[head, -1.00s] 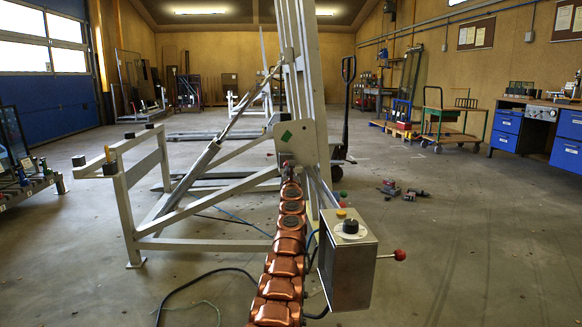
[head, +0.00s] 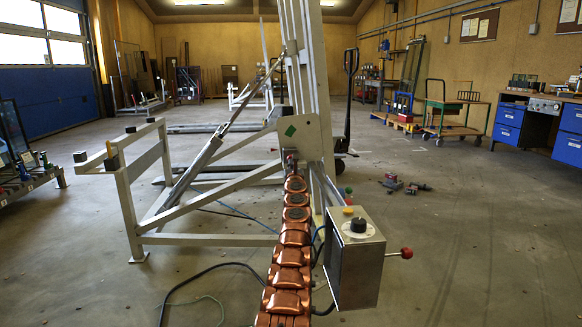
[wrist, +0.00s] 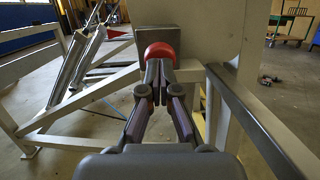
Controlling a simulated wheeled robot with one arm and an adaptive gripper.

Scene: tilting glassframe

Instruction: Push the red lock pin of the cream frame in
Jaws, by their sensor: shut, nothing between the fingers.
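The cream frame (head: 306,146) stands upright ahead of me, with a slanted brace and a side stand on its left. In the wrist view, the red lock pin (wrist: 160,50) shows its round head against a dark block (wrist: 154,38) on the cream frame. My gripper (wrist: 159,66) is shut and empty, with its fingertips at the lower front of the red head. They appear to touch it, but a small gap cannot be ruled out. In the head view, my copper-coloured arm reaches straight to the frame and hides the pin.
A grey control box (head: 357,262) with a dial and a red-knobbed lever (head: 406,253) stands close to the right of my arm. Cables (head: 195,275) lie on the floor at left. Carts (head: 447,115) stand farther back right. The floor at right is mostly clear.

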